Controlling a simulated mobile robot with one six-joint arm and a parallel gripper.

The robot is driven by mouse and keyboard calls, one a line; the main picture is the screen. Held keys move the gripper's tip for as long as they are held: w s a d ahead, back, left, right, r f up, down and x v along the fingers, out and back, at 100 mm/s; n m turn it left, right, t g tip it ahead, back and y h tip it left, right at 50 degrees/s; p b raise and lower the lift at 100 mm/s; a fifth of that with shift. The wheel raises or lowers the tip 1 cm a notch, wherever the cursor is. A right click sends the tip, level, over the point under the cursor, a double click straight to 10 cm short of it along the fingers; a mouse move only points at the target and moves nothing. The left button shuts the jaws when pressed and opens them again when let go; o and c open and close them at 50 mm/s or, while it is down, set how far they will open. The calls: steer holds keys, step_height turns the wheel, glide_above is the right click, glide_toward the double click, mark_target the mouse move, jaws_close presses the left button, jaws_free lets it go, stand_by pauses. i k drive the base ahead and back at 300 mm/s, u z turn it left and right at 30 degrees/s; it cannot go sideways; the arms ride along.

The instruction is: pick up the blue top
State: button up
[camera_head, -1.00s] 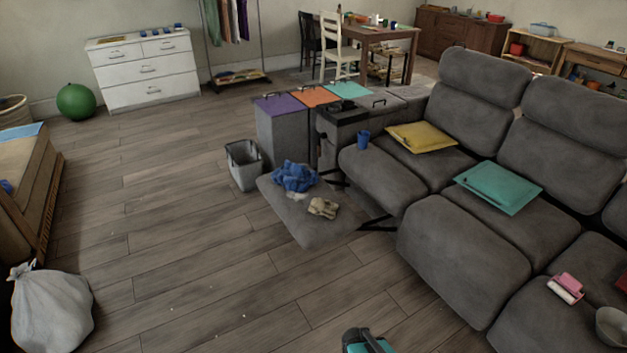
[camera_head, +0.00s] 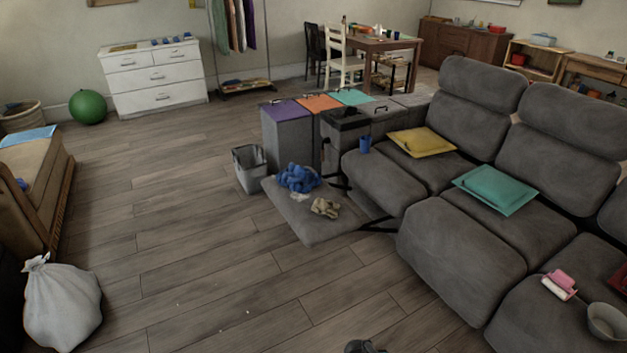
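The blue top (camera_head: 297,177) lies crumpled on the extended footrest (camera_head: 308,223) of the grey sofa. A beige crumpled cloth (camera_head: 325,207) and a small whitish item lie beside it, nearer the camera. At the bottom edge, a small dark piece of my own arm or gripper (camera_head: 364,346) shows, well apart from the blue top. Its fingers cannot be made out.
A grey bin (camera_head: 250,168) stands left of the footrest. Lidded hampers (camera_head: 287,137) stand behind it. The grey sofa (camera_head: 455,240) fills the right. A white bag (camera_head: 62,305) sits at the lower left. The wooden floor (camera_head: 185,240) between is clear.

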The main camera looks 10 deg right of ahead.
mark_target(299, 179)
steer(key=u, duration=0.15)
steer(key=i, duration=0.95)
steer(key=z, duration=0.1)
steer(key=k, duration=0.7)
steer(key=u, duration=0.45)
steer(key=i, duration=1)
steer(key=u, duration=0.3)
